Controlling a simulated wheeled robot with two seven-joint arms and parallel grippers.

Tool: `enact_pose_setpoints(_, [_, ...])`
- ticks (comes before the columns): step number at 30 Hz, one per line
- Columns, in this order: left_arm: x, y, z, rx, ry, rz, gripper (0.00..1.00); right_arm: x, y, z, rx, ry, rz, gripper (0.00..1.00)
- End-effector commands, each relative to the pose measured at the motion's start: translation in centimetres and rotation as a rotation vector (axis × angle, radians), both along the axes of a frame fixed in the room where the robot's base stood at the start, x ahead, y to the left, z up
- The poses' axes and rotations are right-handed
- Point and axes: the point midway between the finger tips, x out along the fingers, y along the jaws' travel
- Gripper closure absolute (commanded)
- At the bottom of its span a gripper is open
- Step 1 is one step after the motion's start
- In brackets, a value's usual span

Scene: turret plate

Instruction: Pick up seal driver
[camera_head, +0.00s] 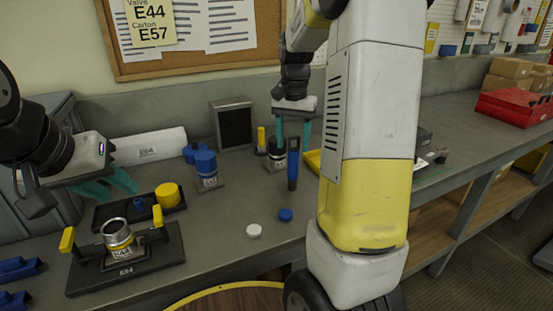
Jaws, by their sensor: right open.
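No label in view names the seal driver, so I cannot tell for sure which piece it is. A dark upright piece with a light label (276,161) stands on the bench below my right gripper (293,138). That gripper points down and is open, with its teal fingers apart. A blue-topped dark tool (292,172) stands just in front of it. A slim yellow-topped piece (261,139) stands to the left. My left gripper (118,188) is open and empty, above the bench near the black fixture labelled E54 (125,269).
A black tray (110,213) holds a yellow cylinder (168,195). A blue labelled cylinder (206,167) stands behind. White (254,231) and blue (286,214) caps lie in front. My arm hides the bench right of centre.

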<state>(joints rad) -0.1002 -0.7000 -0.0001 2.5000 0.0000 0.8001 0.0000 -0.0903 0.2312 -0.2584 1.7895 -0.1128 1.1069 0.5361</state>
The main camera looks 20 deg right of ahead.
Motion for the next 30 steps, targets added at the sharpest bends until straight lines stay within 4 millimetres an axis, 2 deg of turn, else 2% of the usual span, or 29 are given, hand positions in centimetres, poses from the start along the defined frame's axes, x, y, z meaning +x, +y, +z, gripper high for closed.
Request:
enact_pose_setpoints(9, [0.0, 0.0, 0.0, 0.000, 0.000, 0.000, 0.64, 0.0, -0.3, -4.4, -0.001, 0.001, 0.001, 0.44])
enact_pose_setpoints(18, [0.0, 0.0, 0.0, 0.000, 0.000, 0.000, 0.64, 0.1, -0.3, -4.9, 0.000, -0.002, 0.001, 0.44])
enact_pose_setpoints(24, [0.0, 0.0, 0.0, 0.000, 0.000, 0.000, 0.64, 0.1, -0.3, -4.9, 0.000, -0.002, 0.001, 0.83])
enact_pose_setpoints(27, [0.0, 0.0, 0.0, 0.000, 0.000, 0.000, 0.64, 0.1, -0.3, -4.9, 0.000, -0.002, 0.001, 1.00])
enact_pose_setpoints(30, [0.0, 0.0, 0.0, 0.000, 0.000, 0.000, 0.64, 0.1, -0.3, -4.9, 0.000, -0.002, 0.001, 1.00])
